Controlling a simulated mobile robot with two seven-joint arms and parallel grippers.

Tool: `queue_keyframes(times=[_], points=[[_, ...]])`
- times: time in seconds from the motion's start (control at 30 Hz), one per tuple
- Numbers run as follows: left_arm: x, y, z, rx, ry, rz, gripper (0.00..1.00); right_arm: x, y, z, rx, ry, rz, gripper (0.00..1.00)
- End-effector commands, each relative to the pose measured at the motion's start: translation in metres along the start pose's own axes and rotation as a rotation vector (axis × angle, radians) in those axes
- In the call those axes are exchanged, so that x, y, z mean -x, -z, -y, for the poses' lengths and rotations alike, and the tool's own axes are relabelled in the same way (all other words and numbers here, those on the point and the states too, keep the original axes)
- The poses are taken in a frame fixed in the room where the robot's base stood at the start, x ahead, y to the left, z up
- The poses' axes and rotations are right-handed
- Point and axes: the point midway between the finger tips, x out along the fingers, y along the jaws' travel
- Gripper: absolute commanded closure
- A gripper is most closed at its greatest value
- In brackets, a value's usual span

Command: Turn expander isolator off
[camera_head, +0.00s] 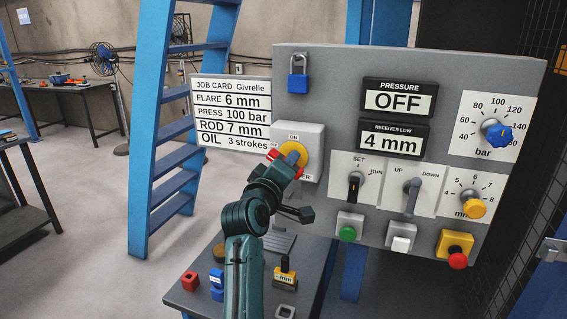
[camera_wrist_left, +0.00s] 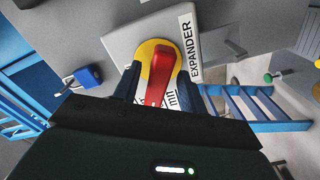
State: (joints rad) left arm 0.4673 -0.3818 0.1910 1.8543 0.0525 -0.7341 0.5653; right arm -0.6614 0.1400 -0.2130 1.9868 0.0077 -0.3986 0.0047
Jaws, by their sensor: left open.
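The expander isolator (camera_head: 312,137) is a pale box on the left of the grey panel, with a yellow disc (camera_head: 297,149) and an "ON" mark above it. Its red handle (camera_wrist_left: 154,82) shows in the left wrist view, on the yellow disc (camera_wrist_left: 147,50) beside the "EXPANDER" label. My left gripper (camera_head: 284,163) is in front of the isolator and hides much of the handle in the head view. In the left wrist view its open fingers (camera_wrist_left: 155,88) stand on either side of the handle. I cannot tell whether they touch it. My right gripper is not in view.
The panel (camera_head: 340,65) also carries a blue padlock (camera_head: 298,74), a "PRESSURE OFF" display (camera_head: 399,99), knobs, levers and buttons. A low table (camera_head: 187,297) with small coloured blocks stands below. A blue ladder (camera_head: 150,130) is left of the panel.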

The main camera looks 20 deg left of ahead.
Motion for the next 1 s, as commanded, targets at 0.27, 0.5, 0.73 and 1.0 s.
queue_keyframes(times=[0.27,0.5,0.73,1.0], points=[[-0.017,0.001,-0.002,0.003,-0.003,-0.001,0.58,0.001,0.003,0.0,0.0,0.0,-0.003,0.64],[-0.024,0.002,-0.002,0.002,-0.003,-0.003,0.58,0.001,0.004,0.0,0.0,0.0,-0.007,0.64],[-0.024,0.002,-0.002,0.001,-0.003,-0.003,0.6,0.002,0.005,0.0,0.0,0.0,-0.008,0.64],[-0.024,0.002,-0.002,0.001,-0.003,-0.003,0.82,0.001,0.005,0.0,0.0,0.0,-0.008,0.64]])
